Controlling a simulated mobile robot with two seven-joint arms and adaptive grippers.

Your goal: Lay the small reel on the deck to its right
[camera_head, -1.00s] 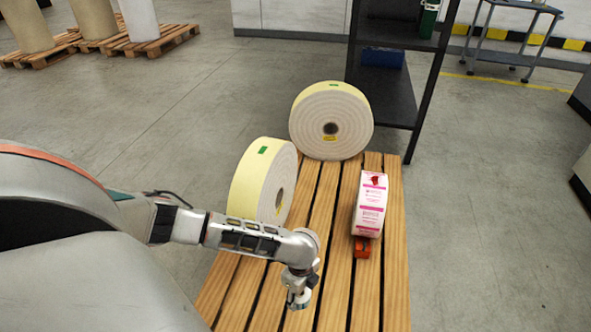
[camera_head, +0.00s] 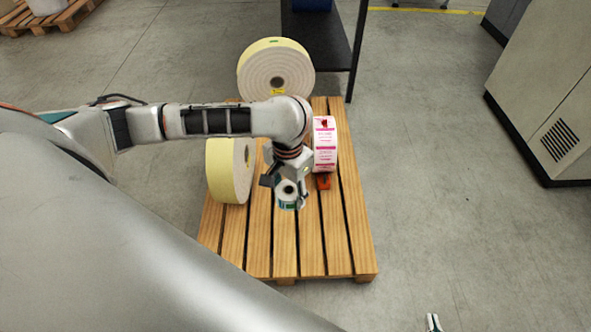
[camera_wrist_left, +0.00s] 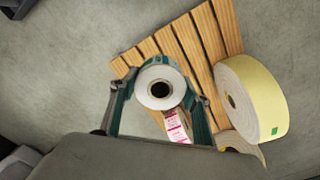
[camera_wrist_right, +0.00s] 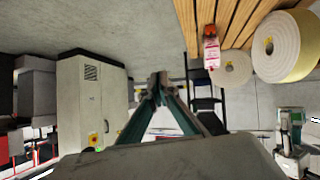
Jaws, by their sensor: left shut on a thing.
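My left gripper (camera_head: 289,196) is shut on a small white reel (camera_wrist_left: 160,84) with a dark core; its fingers sit on either side of the reel. The reel also shows in the head view (camera_head: 288,190), above the wooden slatted deck (camera_head: 310,262). I cannot tell the exact gap to the slats.
A large cream-yellow reel (camera_head: 229,170) stands on the deck's left side and another (camera_head: 276,70) at its back. The deck's front and right slats are bare. A dark shelf rack (camera_head: 325,45) is behind, and a grey cabinet (camera_head: 548,100) stands at the right.

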